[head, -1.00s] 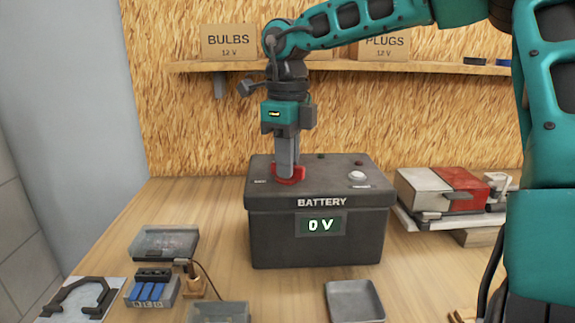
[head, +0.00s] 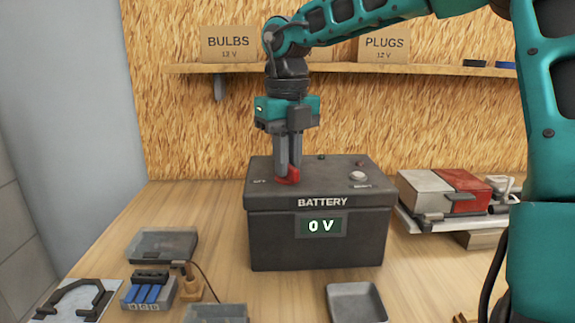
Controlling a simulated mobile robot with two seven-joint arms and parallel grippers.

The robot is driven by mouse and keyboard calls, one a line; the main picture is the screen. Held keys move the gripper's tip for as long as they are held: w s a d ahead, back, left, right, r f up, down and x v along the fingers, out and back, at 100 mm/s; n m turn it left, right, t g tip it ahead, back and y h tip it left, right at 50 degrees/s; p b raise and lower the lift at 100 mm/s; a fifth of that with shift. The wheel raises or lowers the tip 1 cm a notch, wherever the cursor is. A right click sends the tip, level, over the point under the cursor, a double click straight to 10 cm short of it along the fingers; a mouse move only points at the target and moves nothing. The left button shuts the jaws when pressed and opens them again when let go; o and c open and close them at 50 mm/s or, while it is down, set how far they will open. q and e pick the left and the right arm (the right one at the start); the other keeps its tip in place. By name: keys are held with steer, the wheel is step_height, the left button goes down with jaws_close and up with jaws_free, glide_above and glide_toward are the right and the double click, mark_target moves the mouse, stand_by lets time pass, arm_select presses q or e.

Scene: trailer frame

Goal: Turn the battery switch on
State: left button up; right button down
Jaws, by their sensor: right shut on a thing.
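The dark grey battery box (head: 318,243) stands on the bench in the head view, and its display (head: 321,226) reads 0 V. The red battery switch (head: 290,178) is on the left part of its lid. My right gripper (head: 288,174) points straight down at it, with its fingers shut on the red switch handle. The fingers hide part of the handle. My left gripper is not in view.
A red and white block assembly (head: 446,191) lies right of the battery. Front left are a lidded clear box (head: 163,243), a tray with blue parts (head: 150,292) and a black bracket (head: 75,298). An empty grey tray (head: 356,303) lies in front. A shelf with boxes (head: 228,44) runs behind.

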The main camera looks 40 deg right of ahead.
steer(key=shift+m, duration=1.6)
steer(key=m, duration=0.3)
steer(key=c, duration=1)
jaws_free()
steer(key=shift+c, duration=0.2)
steer(key=shift+r, duration=0.1)
step_height(320, 180, up, 6)
steer(key=p, duration=0.5)
